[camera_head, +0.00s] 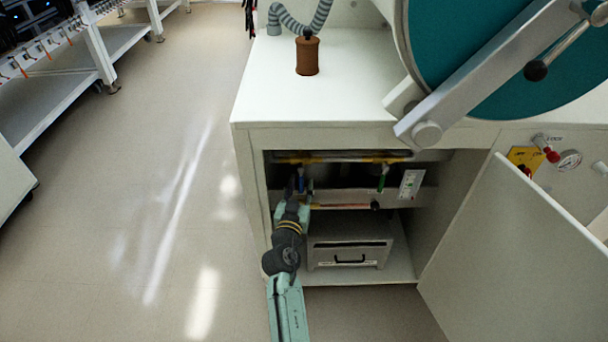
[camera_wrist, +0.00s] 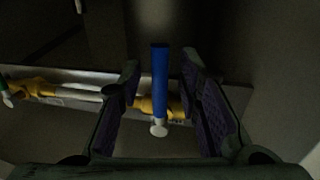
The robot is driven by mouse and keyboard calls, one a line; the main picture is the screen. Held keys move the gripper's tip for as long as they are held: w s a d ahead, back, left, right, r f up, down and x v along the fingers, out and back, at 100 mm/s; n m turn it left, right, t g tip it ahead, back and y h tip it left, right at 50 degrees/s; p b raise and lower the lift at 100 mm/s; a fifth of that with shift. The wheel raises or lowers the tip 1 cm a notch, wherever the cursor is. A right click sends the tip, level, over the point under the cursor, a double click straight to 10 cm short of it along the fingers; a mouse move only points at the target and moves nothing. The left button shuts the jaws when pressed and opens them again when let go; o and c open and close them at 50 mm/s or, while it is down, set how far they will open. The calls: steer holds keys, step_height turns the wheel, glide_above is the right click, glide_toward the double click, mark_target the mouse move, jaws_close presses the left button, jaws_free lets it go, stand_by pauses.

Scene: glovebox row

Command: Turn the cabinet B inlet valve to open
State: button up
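A blue valve handle (camera_wrist: 159,82) stands between my fingers in the wrist view, with a gap visible on both sides. It joins a yellow valve body (camera_wrist: 174,107) on a pipe. In the head view the blue handle (camera_head: 301,181) is inside the open cabinet at the left, partly hidden by my gripper. My gripper (camera_head: 304,188) reaches into the cabinet and is open; its spread fingers also show in the wrist view (camera_wrist: 160,72). A green valve handle (camera_head: 383,177) hangs down from the pipe further right. I cannot read which handle is the inlet.
The cabinet door (camera_head: 520,255) stands open at the right. A white label plate (camera_head: 411,184) is beside the green handle. A grey drawer box (camera_head: 347,256) sits below. A brown cylinder (camera_head: 307,56) stands on the cabinet top. The floor at the left is clear.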

steer(key=shift+w, duration=0.45)
steer(key=shift+c, duration=0.3)
jaws_close()
stand_by(0.4)
